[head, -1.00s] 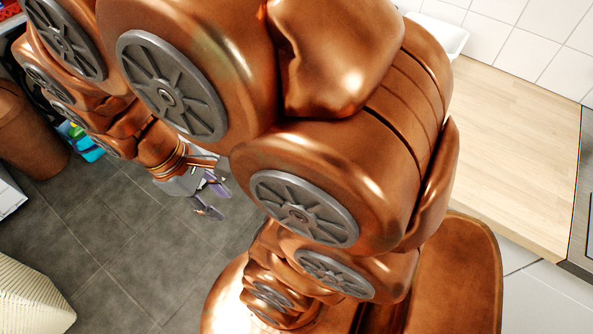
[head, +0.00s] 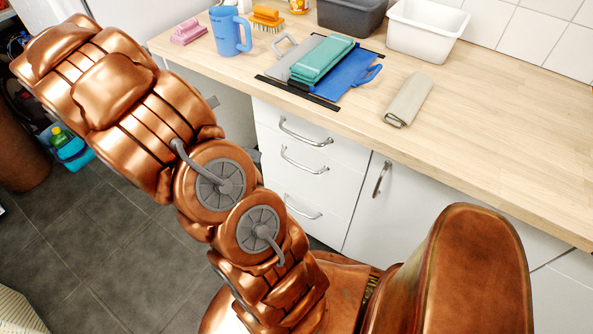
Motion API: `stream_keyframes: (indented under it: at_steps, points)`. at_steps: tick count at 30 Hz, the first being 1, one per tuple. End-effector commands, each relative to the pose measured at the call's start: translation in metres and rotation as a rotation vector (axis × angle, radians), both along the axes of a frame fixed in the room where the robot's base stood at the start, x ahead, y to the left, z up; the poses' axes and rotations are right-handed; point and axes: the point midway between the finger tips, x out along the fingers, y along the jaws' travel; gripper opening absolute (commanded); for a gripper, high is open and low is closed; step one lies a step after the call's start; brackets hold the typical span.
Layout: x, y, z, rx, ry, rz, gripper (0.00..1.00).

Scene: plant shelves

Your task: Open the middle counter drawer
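The white counter has a stack of three drawers in the head view. The middle drawer (head: 335,184) has a curved metal handle (head: 304,162) and looks closed, its front level with the others. The top drawer (head: 335,156) and the bottom drawer (head: 326,222) also look closed. My copper arm stands left of the drawers and covers part of their left side. My gripper cannot be made out; it seems hidden behind my arm. Whether it is open or shut does not show.
A cabinet door (head: 410,200) with a metal handle is right of the drawers. Grey floor (head: 100,235) is open at left.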

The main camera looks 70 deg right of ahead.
Motion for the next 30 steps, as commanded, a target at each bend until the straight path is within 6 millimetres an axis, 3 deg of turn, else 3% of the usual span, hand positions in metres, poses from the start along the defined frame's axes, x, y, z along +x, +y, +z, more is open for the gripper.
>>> stream_keyframes:
  at_steps: [1,12,18,24,30]
  points:
    - [0.0,-0.009,-0.02,0.03,0.057,0.024,0.37]
    - [0.003,-0.074,-0.111,0.312,0.464,0.221,0.37]
    - [0.004,-0.099,-0.156,0.462,0.638,0.3,0.37]
    - [0.003,-0.111,-0.18,0.549,0.732,0.34,0.37]
    - [-0.005,-0.119,-0.183,0.565,0.752,0.346,0.37]
